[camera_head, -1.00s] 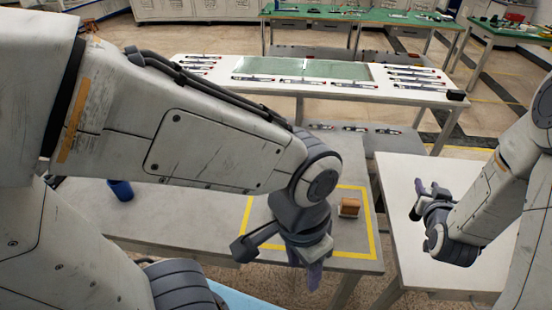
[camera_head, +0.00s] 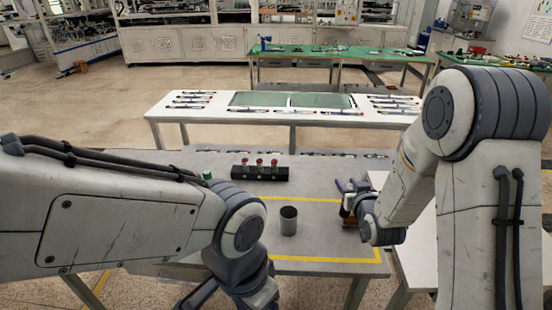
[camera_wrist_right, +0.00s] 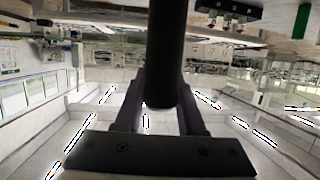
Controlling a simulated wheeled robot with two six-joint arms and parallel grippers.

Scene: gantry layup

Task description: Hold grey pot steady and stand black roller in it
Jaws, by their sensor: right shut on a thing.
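The grey pot (camera_head: 288,222) stands upright on the grey table, inside the yellow outline, and looks dark inside at its rim. My right gripper (camera_head: 350,188) is to the right of the pot and apart from it, near the right side of the outline. In the right wrist view its two fingers (camera_wrist_right: 162,105) are shut on the black roller (camera_wrist_right: 166,50), a dark cylinder that runs up out of the picture. In the head view I cannot make out the roller clearly. My left gripper (camera_head: 232,300) is low in the picture, left of the pot; its fingertips are partly hidden.
A small brown block (camera_head: 347,207) is by my right gripper. A white table (camera_head: 415,245) adjoins at right. Table around the pot is clear.

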